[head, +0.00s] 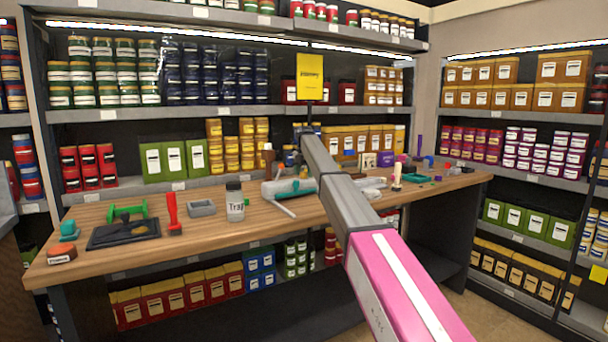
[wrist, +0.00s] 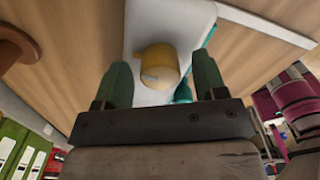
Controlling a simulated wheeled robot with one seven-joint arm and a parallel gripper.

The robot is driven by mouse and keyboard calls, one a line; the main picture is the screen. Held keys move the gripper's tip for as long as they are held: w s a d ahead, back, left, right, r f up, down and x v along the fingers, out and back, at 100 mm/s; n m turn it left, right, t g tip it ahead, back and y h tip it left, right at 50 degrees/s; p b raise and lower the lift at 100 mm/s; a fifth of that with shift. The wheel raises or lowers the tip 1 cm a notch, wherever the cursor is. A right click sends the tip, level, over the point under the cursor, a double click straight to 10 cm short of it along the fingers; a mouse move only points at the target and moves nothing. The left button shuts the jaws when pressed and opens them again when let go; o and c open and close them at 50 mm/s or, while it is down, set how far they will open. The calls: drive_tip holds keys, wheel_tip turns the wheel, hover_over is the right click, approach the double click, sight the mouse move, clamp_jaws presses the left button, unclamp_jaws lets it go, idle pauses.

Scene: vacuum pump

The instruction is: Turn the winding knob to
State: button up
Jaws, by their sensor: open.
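A rounded yellow knob (wrist: 157,66) sits on a white body (wrist: 185,25) with a teal edge in the wrist view. My gripper (wrist: 163,78) is open, with one green finger to the left of the knob and one to the right. Gaps show on both sides of the knob; I cannot tell how deep it lies between the fingers. In the head view a white and teal device (head: 288,188) stands on the counter beside my arm. My gripper's fingers are not clear there, and I cannot make out the knob.
The wooden counter (head: 110,262) also holds a jar labelled "Trap" (head: 235,203), a grey box (head: 201,208), a red tool (head: 172,212) and a dark tray (head: 105,236) with a green handle. Small items crowd the counter's right part. Stocked shelves stand behind and to the right.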

drive_tip(key=shift+f, duration=0.25)
drive_tip(key=c, duration=0.9)
